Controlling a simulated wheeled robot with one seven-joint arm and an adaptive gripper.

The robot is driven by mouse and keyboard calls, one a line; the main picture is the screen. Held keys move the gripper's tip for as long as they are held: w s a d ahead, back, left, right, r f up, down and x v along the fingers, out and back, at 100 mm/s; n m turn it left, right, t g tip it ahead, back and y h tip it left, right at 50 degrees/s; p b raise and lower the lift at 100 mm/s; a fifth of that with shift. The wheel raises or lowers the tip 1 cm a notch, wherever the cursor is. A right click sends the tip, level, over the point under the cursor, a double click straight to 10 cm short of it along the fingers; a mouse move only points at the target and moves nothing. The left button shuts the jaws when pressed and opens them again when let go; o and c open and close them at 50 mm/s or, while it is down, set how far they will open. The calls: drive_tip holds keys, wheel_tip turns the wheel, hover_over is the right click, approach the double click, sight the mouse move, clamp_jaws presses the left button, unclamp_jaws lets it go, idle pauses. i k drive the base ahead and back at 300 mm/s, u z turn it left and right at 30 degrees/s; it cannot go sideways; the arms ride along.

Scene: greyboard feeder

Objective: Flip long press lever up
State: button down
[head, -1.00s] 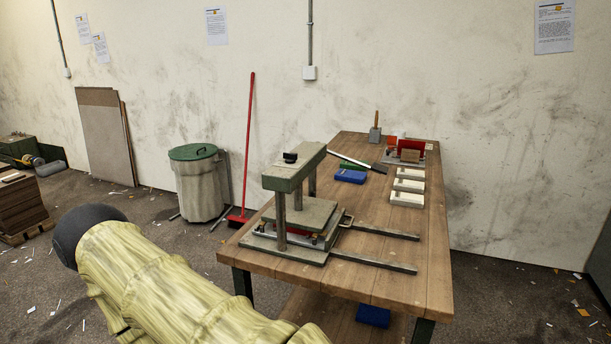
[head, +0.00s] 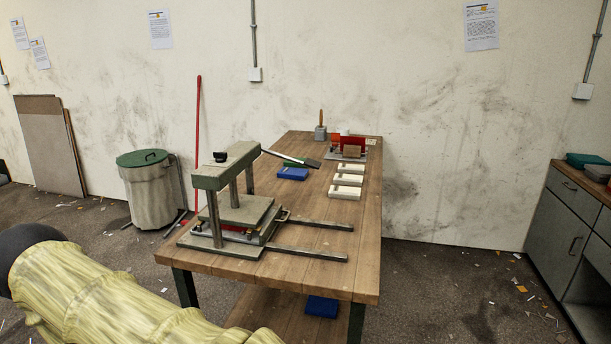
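The press (head: 225,178) stands on the near left part of the wooden table (head: 330,225). It has a green-grey top beam on posts above a flat plate (head: 240,210). The long lever (head: 288,156) sticks out from the far end of the beam to the right. It is a thin pale bar with a dark flat end and slopes slightly down. My yellow-sleeved arm crosses the lower left, well short of the lever. My gripper is not in view.
Two rails (head: 310,254) reach right from the press. Blue blocks (head: 292,174), white trays (head: 346,180) and a red fixture (head: 352,146) sit farther back. A bin (head: 150,190) stands left of the table, a cabinet (head: 570,235) at right.

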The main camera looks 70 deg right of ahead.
sight(312, 163)
drive_tip(key=k, duration=0.55)
drive_tip(key=z, duration=1.05)
